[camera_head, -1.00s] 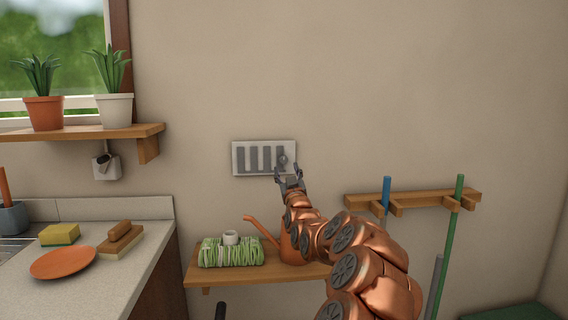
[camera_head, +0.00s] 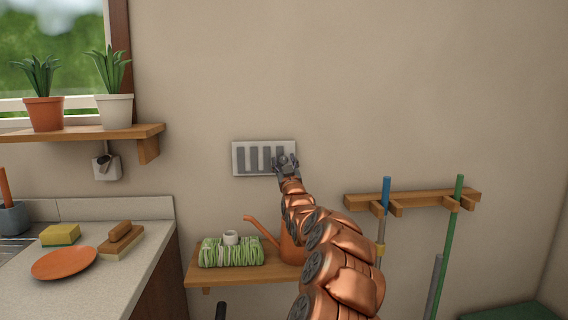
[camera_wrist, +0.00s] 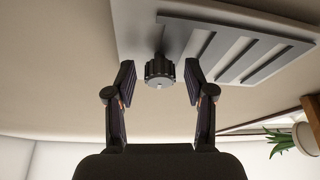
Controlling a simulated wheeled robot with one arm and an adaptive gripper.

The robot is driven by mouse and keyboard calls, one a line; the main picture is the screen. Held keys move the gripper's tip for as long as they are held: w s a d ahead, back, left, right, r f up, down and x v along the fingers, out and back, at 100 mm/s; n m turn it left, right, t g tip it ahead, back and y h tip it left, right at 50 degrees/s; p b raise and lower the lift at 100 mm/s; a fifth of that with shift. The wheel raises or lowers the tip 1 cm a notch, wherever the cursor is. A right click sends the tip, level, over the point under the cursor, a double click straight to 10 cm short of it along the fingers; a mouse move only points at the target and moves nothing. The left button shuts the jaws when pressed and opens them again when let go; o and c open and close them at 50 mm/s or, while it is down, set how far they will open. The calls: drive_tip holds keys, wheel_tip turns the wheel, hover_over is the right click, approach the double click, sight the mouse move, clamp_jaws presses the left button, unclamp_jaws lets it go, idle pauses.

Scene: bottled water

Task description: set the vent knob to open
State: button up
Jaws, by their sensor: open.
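The vent (camera_head: 248,158) is a pale plate with several dark vertical slots, fixed to the wall. It also shows in the wrist view (camera_wrist: 238,45), seen tilted. The vent knob (camera_wrist: 159,71) is a dark, ridged round knob at one end of the plate. In the head view the knob is mostly hidden by my gripper (camera_head: 285,160), which is at the vent's right end. In the wrist view my gripper (camera_wrist: 160,88) is open. Its two fingers stand on either side of the knob, with a gap on each side. The knob's setting cannot be told.
A wooden shelf (camera_head: 213,271) below holds a green-striped bundle (camera_head: 230,252) and an orange watering can (camera_head: 288,246). A wooden rack (camera_head: 412,199) with long handles is at right. The counter (camera_head: 110,280) and plant shelf (camera_head: 80,132) are at left. The wall around the vent is bare.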

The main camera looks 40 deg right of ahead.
clamp_jaws()
idle(0.3)
idle(0.3)
